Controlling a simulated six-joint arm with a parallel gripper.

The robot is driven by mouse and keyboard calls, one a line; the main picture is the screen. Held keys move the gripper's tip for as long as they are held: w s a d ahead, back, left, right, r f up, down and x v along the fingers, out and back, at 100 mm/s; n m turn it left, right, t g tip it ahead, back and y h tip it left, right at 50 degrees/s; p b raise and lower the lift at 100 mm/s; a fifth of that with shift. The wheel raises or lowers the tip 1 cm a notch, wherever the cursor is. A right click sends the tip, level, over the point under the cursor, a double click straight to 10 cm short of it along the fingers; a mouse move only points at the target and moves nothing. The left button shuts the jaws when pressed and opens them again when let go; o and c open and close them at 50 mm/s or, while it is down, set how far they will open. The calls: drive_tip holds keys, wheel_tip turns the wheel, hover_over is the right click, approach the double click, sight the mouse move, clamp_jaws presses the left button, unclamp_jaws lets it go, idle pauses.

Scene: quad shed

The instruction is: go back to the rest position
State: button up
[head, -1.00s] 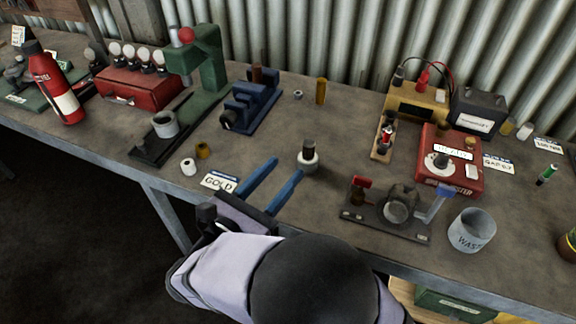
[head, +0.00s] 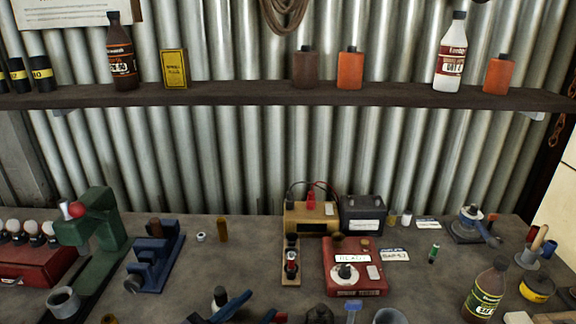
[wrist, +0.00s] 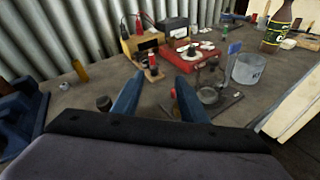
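My gripper (head: 262,304) shows at the bottom edge of the head view, low and left of centre. In the wrist view its two blue fingers (wrist: 159,77) stand apart with nothing between them. It is open and empty, above the front part of the workbench (head: 215,265). A dark-knobbed piece (head: 220,296) is just left of the fingers, and in the wrist view it (wrist: 103,103) is beside the left finger. Most of my arm is out of the head view.
A red tester (head: 355,270), a yellow unit (head: 312,218) and a dark battery (head: 363,215) stand on the bench. A green press (head: 95,240) and blue vise (head: 155,260) are left. A grey cup (wrist: 250,68) is right of the fingers. A shelf (head: 300,95) crosses above.

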drive_tip(key=s+d+r+m+g+p, duration=0.1)
drive_tip(key=d+r+m+g+p, duration=0.15)
drive_tip(key=d, duration=0.25)
drive_tip(key=s+d+r+m+g+h+p, duration=0.1)
drive_tip(key=d+m+g+p, duration=0.2)
drive_tip(key=d+m+p, duration=0.15)
drive_tip(key=s+d+r+m+g+p, duration=0.1)
drive_tip(key=d+r+m+g+p, duration=0.15)
drive_tip(key=d, duration=0.35)
drive_tip(key=s+d+r+m+g+y+p, duration=0.1)
drive_tip(key=s+d+m+g+y+p, duration=0.3)
drive_tip(key=m, duration=0.5)
drive_tip(key=s+d+r+m+g+y+p, duration=0.1)
drive_tip(key=s+d+m+y+p, duration=0.25)
drive_tip(key=m+p, duration=0.45)
drive_tip(key=shift+m+y, duration=0.35)
drive_tip(key=shift+y, duration=0.1)
drive_tip(key=f+b, duration=0.1)
drive_tip(key=b, duration=0.1)
drive_tip(key=f+b, duration=0.4)
drive_tip(key=shift+a+b, duration=0.3)
drive_tip(key=shift+b, duration=0.05)
